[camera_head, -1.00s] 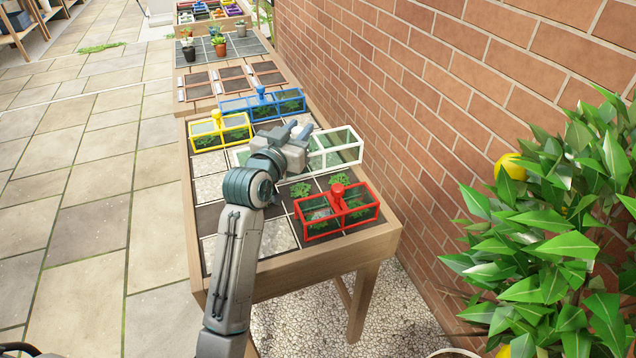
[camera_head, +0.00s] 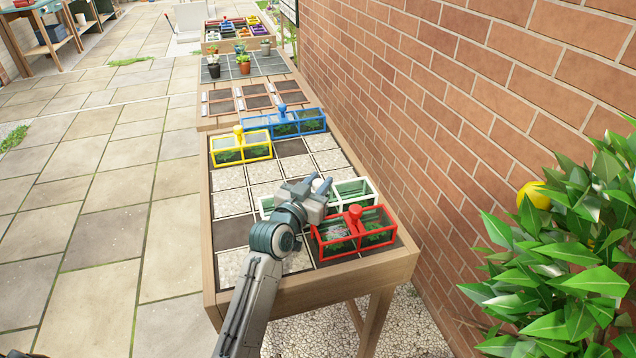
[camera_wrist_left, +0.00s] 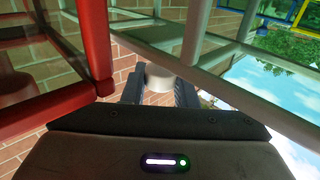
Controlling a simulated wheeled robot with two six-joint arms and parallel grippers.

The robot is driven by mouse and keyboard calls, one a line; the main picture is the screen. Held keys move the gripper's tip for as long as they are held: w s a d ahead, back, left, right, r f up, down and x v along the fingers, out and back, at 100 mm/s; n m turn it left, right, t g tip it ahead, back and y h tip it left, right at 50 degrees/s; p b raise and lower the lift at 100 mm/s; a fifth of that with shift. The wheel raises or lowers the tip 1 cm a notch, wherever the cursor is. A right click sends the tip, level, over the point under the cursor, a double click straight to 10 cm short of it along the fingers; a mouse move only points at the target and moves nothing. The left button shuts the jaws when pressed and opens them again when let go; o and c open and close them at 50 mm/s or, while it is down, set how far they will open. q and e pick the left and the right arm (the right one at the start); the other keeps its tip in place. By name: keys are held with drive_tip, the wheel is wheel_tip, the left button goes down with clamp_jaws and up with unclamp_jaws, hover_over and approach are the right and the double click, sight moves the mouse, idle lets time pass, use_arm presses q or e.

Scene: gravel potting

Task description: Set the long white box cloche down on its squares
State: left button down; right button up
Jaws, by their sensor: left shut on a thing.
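The long white box cloche (camera_head: 357,188) lies across the tabletop just behind the red cloche (camera_head: 354,234). My left gripper (camera_head: 318,186) is over its middle and hides much of it. Green shows through its right-hand panes. In the left wrist view, my left gripper (camera_wrist_left: 160,92) is shut on the cloche's pale round knob (camera_wrist_left: 160,77). The white frame (camera_wrist_left: 193,38) fills the upper right of that view. I cannot tell whether its bottom touches the squares. My right gripper is not in view.
The red cloche's frame (camera_wrist_left: 96,45) is close beside in the left wrist view. A yellow cloche (camera_head: 241,150) and a blue cloche (camera_head: 285,123) stand farther back. Pale and dark squares between are clear. The brick wall (camera_head: 440,110) runs along the right.

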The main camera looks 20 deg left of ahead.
use_arm(q)
drive_tip(key=c, duration=1.2)
unclamp_jaws()
drive_tip(key=shift+f, duration=0.1)
drive_tip(key=shift+o, duration=0.3)
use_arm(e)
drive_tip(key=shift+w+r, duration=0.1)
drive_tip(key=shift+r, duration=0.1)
use_arm(q)
drive_tip(key=shift+s, duration=0.15)
drive_tip(key=s, duration=0.3)
drive_tip(key=shift+a, duration=0.3)
drive_tip(key=s, duration=0.3)
drive_tip(key=shift+s+a+b, duration=0.25)
drive_tip(key=shift+a+b, duration=0.1)
drive_tip(key=shift+s, duration=0.3)
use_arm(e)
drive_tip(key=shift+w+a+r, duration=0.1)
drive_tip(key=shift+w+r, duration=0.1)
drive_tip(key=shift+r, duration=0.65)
